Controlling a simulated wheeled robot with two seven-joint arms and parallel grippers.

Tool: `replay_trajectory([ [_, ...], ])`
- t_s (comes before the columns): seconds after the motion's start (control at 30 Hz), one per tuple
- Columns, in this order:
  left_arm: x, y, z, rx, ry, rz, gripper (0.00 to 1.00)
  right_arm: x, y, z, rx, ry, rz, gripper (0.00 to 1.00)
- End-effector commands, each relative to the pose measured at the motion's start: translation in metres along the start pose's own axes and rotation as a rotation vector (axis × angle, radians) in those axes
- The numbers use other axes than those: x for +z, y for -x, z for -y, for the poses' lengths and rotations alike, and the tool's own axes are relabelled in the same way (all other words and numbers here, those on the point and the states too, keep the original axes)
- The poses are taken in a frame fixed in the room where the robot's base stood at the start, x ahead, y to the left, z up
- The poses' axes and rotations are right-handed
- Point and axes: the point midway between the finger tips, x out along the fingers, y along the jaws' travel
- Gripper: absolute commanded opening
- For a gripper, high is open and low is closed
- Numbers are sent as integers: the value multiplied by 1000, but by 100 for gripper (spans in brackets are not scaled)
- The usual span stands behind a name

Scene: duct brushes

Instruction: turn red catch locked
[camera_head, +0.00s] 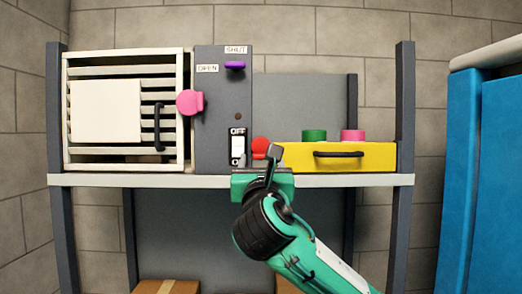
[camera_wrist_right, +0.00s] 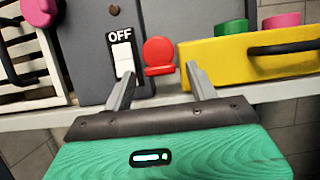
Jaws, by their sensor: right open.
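The red catch (camera_head: 260,146) is a round red knob on a short red base, at the right edge of the grey panel, beside the yellow drawer. In the right wrist view the red catch (camera_wrist_right: 158,54) stands with its disc upright. My right gripper (camera_head: 263,158) is in front of it, partly covering it in the head view. In the wrist view the right gripper (camera_wrist_right: 161,70) is open and empty, its fingertips to either side of the catch's base. I cannot tell whether they touch it. My left gripper is not in view.
The white OFF switch (camera_wrist_right: 123,58) is close left of the catch. The yellow drawer (camera_head: 380,156) with a black handle is close right; green and pink knobs show above it. A pink catch (camera_head: 190,103) sits by the slatted door. A purple lever (camera_head: 235,65) is higher up.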

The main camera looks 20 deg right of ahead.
Motion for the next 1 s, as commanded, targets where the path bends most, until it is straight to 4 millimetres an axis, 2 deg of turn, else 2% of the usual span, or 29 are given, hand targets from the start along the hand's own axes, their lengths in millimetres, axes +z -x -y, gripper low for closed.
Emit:
replay_trajectory([
  [0.13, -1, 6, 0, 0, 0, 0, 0, 0, -10, 0, 0, 1, -1, 58],
  [0.43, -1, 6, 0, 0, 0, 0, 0, -1, -11, 0, 0, 0, 0, 58],
  [0.47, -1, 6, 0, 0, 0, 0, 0, -1, -11, 0, 0, 0, 0, 54],
  [0.67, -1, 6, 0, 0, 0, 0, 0, -1, -11, 0, 0, 0, 0, 15],
  [1.0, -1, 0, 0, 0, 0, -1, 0, -2, -10, -1, -14, -38, 0, 14],
])
